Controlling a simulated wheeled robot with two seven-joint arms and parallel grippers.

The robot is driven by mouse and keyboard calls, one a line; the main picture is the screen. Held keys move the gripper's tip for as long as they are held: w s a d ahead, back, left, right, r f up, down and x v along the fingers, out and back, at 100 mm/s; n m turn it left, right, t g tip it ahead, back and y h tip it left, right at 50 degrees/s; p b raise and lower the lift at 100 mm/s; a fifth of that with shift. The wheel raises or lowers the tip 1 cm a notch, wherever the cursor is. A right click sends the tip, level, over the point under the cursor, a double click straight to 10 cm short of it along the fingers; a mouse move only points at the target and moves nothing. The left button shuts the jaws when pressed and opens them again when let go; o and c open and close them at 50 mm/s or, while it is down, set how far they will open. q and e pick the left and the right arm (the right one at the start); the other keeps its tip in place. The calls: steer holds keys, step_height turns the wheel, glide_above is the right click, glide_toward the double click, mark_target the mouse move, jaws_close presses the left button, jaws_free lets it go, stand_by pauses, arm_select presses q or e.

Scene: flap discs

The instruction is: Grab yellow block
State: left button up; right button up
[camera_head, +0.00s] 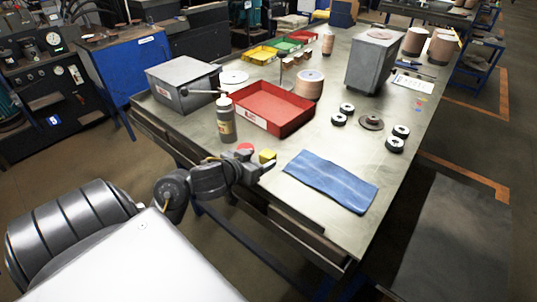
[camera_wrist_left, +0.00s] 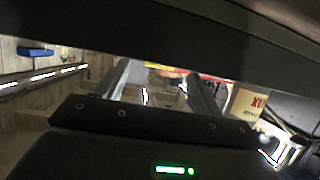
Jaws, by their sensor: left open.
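A small yellow block (camera_head: 267,156) sits on the workbench near its front edge, beside a round red piece (camera_head: 245,147). My left gripper (camera_head: 259,165) is open and low at the bench edge, right at the near side of the block. In the head view a finger lies just in front of the block. I cannot tell whether it touches. In the left wrist view both fingers (camera_wrist_left: 157,76) stand apart, with no clear view of the block between them. My right gripper is not in view.
A grey squeeze bottle (camera_head: 226,122) stands close behind the gripper. A red tray (camera_head: 272,108) and a grey metal box (camera_head: 182,85) lie beyond it. A blue cloth (camera_head: 330,181) lies to the right. Several small black-rimmed discs (camera_head: 395,145) sit further right.

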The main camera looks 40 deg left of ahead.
mark_target(266, 156)
arm_select(q)
steer(key=shift+w+f+b, duration=0.1)
steer(key=shift+w+b, duration=0.2)
steer(key=shift+b, duration=0.05)
steer(key=b+x, duration=0.2)
steer(key=x, duration=0.1)
steer(key=shift+w+b, duration=0.3)
steer(key=shift+w, duration=0.1)
steer(key=shift+w+a+f, duration=0.15)
steer(key=shift+w, duration=0.15)
steer(key=shift+a, duration=0.15)
steer(key=shift+f+b, duration=0.15)
steer(key=shift+b, duration=0.2)
steer(key=c, duration=1)
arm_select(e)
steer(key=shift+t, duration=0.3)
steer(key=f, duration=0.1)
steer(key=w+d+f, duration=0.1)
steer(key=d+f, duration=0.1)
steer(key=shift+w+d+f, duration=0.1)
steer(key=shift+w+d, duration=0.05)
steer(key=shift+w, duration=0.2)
arm_select(q)
steer(key=shift+c, duration=0.2)
